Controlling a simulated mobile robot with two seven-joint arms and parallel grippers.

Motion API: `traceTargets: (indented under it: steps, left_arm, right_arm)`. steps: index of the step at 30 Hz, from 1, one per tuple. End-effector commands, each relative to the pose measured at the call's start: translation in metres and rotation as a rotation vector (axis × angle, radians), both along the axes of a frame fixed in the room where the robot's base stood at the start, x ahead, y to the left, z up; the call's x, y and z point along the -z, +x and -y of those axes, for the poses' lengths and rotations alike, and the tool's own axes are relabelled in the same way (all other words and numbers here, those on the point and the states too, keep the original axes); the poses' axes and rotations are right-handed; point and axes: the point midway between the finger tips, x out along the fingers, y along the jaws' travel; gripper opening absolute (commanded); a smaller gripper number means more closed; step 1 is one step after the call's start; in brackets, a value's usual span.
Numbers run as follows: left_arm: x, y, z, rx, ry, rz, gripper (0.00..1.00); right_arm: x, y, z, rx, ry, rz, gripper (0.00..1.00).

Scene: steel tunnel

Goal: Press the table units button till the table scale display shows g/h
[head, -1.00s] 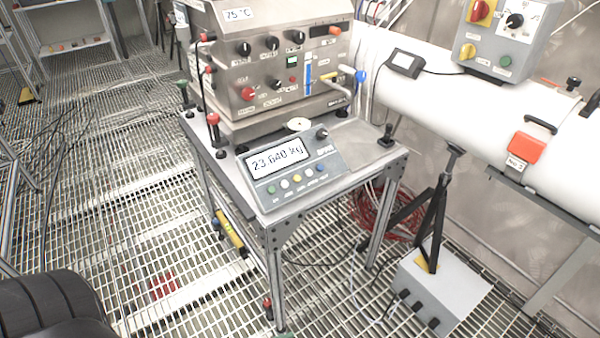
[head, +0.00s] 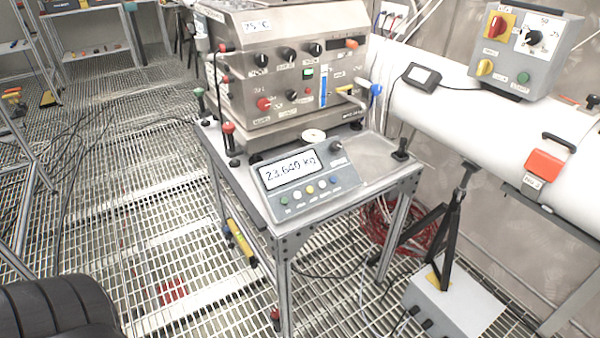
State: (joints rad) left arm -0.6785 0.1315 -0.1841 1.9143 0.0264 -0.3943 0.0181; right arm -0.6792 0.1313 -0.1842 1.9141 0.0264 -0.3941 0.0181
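The table scale (head: 312,183) is a grey sloped console on the front of a metal-framed table (head: 385,163). Its display (head: 291,170) reads 23.640 kg. Below the display is a row of small round buttons: green (head: 284,199), white (head: 297,194), yellow (head: 310,189), and blue ones to the right. Their labels are too small to read, so I cannot tell which is the units button. A dark knob sits at the console's upper right. Neither gripper is in view.
A steel control box (head: 290,80) with knobs stands behind the scale. A white pipe (head: 470,125) runs along the right wall, with a grey switch box (head: 525,50) above it. A black-legged stand (head: 447,235) is right of the table.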

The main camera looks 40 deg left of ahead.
Motion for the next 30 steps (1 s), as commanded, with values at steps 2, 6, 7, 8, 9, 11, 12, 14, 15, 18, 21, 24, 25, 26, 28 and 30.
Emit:
traceTargets:
  steps: [2,6,7,8,9,11,12,14,15,18,21,24,25,26,28,30]
  left_arm:
    - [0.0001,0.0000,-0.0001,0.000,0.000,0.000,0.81]
    - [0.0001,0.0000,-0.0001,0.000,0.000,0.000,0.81]
    - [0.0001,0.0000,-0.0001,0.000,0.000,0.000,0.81]
    - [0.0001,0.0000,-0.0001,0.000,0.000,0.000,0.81]
    - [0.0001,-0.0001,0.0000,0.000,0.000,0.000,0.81]
    - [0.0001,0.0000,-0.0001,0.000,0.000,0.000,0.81]
    - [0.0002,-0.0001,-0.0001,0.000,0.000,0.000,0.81]
    - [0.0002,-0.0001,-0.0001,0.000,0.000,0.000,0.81]
    - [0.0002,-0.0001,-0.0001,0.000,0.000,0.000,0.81]
    - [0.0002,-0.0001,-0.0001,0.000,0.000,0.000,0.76]
    - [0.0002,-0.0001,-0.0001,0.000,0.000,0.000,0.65]
    - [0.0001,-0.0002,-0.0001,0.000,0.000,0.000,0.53]
    - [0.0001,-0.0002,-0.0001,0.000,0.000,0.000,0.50]
    - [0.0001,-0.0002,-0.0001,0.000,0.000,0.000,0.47]
    - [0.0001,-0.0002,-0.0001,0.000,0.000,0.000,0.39]
    - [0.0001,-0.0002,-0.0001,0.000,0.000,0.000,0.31]
  right_arm:
    - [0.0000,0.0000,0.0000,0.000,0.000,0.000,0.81]
    - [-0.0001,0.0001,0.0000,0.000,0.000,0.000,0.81]
    - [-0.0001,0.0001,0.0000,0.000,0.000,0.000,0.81]
    - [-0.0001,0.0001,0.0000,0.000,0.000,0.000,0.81]
    - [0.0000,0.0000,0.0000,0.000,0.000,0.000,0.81]
    - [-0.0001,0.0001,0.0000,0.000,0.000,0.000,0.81]
    - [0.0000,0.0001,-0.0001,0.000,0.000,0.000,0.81]
    - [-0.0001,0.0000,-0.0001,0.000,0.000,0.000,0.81]
    - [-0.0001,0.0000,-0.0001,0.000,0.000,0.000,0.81]
    - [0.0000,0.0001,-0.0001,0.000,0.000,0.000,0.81]
    - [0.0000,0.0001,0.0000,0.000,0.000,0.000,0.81]
    - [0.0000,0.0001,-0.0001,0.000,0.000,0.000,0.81]
    - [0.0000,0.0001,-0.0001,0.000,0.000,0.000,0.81]
    - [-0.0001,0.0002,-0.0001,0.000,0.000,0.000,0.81]
    - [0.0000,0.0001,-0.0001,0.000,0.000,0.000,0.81]
    - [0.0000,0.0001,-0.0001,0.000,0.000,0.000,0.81]
